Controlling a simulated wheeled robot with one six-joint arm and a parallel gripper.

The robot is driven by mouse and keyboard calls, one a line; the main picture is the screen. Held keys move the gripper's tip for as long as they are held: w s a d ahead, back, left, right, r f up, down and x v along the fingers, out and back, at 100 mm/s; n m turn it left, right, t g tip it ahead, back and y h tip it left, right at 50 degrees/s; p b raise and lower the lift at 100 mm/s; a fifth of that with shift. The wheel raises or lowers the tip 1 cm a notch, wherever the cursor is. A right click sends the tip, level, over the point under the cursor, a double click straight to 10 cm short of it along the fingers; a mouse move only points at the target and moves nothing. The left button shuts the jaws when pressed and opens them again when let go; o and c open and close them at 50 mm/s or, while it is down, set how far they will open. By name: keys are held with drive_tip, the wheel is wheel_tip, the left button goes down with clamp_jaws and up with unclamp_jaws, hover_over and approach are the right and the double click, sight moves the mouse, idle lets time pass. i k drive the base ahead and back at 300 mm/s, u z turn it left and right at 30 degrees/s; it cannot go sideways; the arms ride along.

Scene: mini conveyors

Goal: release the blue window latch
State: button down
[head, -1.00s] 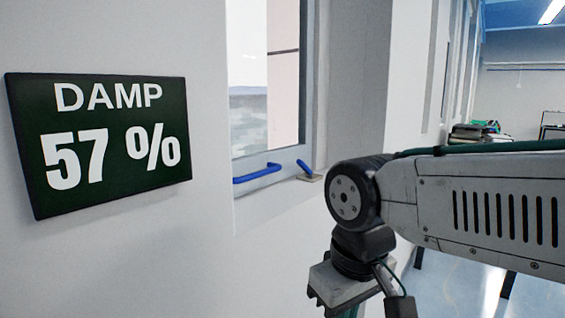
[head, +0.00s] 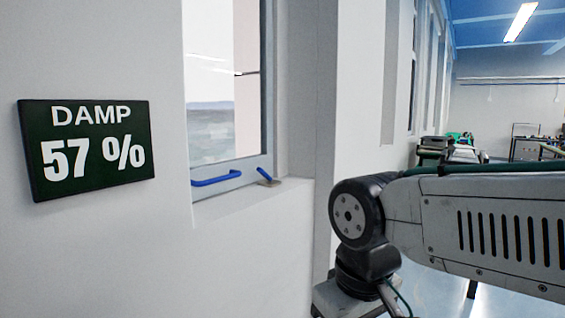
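The window (head: 222,85) is set in the white wall left of my arm. A blue bar handle (head: 216,180) runs along the bottom of its frame. To the right of it, a short blue lever, the latch (head: 264,174), slants down to the right over a small tan-grey plate on the sill. My gripper (head: 345,302) shows only in part at the bottom edge, below my wrist joint; its fingertips are out of frame. It is apart from the latch, to the right of it and lower in the picture.
A dark sign (head: 88,150) reading DAMP 57 % hangs on the wall at left. The wall corner (head: 322,200) stands between the window recess and my arm. Equipment (head: 450,148) stands far back at right, past open blue-grey floor.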

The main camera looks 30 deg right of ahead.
sight(260, 171)
drive_tip(key=z, duration=0.35)
drive_tip(key=i, duration=1)
